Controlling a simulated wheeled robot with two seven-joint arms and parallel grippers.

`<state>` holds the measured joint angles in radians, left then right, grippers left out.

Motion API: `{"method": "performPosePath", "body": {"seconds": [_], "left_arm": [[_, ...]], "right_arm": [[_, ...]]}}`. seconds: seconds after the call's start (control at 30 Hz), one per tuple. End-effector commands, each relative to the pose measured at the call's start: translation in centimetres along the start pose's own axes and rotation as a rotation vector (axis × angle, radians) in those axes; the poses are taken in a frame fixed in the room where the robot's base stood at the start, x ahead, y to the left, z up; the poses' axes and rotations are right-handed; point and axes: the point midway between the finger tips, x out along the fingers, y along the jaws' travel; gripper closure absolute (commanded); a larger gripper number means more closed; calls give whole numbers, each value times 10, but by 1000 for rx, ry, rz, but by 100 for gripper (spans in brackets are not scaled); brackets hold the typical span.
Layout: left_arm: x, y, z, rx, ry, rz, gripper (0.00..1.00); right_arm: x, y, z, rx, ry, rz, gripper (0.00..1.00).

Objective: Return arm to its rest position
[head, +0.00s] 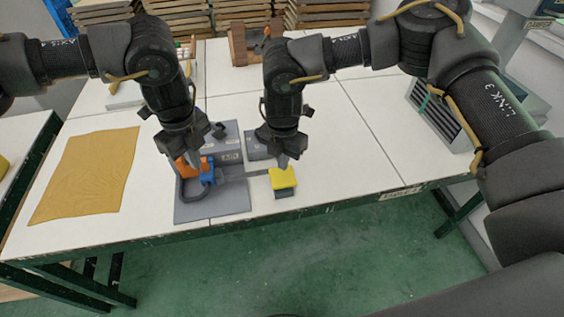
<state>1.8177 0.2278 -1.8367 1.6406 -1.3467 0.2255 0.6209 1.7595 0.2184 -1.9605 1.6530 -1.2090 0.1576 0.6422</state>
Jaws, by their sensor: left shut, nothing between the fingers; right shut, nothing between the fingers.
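My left gripper (194,163) points down over a grey fixture (215,205) on the white table. It is shut, with an orange part (188,168) and a blue part (207,170) of the fixture right by its fingertips. My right gripper (282,160) points down, shut and empty, just above a small block with a yellow top (282,178). I cannot tell whether its tips touch the block. Both arms reach in from the sides, bent at the elbow. The grippers hide part of the fixture.
A tan cloth or mat (88,172) lies on the left of the white table (345,165). A brown wooden holder (238,46) stands at the back. A grey slatted box (437,112) is at the right. The table's middle right is clear.

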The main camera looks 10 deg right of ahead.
Motion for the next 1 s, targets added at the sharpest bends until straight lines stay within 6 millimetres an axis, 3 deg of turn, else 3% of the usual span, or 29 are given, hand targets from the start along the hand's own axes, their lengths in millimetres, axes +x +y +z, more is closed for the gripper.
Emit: {"method": "performPosePath", "body": {"seconds": [0.03,0.2,0.73,1.0], "left_arm": [[-10,0,0,0,0,0,100],[-19,0,0,0,0,0,100],[-21,0,0,0,0,0,100],[-68,0,0,0,0,0,100]], "right_arm": [[-12,0,0,0,0,1,100],[-26,0,0,0,0,0,100],[-28,0,0,0,-1,1,100],[-75,0,0,0,-1,1,100]]}}
